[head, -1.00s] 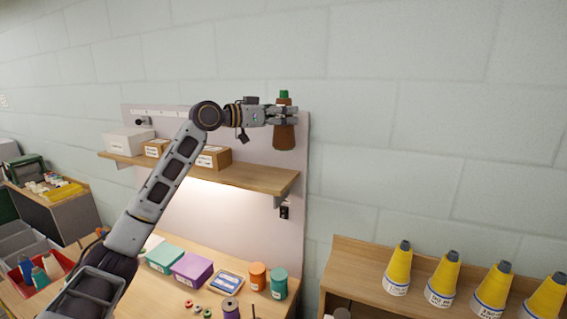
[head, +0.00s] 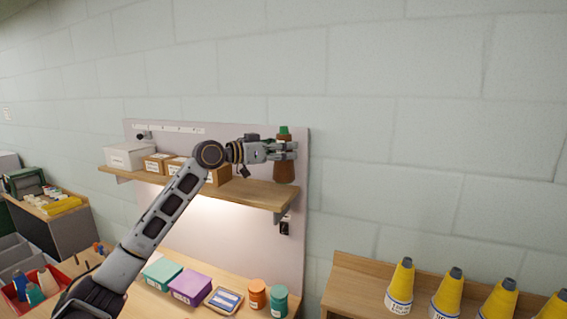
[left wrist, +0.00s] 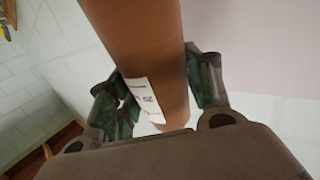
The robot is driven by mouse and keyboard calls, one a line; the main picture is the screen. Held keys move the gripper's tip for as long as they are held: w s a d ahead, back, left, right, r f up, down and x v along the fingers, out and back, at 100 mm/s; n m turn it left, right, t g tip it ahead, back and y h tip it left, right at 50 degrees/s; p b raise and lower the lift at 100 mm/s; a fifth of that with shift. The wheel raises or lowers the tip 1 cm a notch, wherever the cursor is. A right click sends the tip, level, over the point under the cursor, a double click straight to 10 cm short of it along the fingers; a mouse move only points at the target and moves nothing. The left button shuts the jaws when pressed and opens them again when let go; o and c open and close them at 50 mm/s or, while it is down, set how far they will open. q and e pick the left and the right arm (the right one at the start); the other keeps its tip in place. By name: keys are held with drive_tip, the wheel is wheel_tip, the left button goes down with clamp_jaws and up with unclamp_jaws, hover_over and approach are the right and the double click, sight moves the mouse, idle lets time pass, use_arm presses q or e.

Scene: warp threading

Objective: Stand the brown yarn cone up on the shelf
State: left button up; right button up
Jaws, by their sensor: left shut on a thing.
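The brown yarn cone (head: 284,172) has a green tip and stands upright in the head view, at the right end of the wooden shelf (head: 262,194). My left gripper (head: 288,151) comes from the left and is shut on the cone's upper part. The cone's base is very near the shelf top; I cannot tell whether it touches. My right gripper is not in view.
A white box (head: 125,157) and cardboard boxes (head: 157,163) fill the shelf's left and middle, behind my left arm. Below is a workbench with a purple box (head: 190,287) and jars. Yellow cones (head: 402,285) stand on a wooden unit at lower right.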

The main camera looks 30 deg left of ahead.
sight(275, 163)
use_arm(q)
drive_tip(key=shift+f, duration=2)
drive_tip(key=shift+f, duration=0.15)
drive_tip(key=o, duration=1.2)
drive_tip(key=shift+b+v, duration=1.15)
drive_tip(key=shift+v, duration=1.95)
drive_tip(key=shift+b+v, duration=1.1)
drive_tip(key=shift+v, duration=1.8)
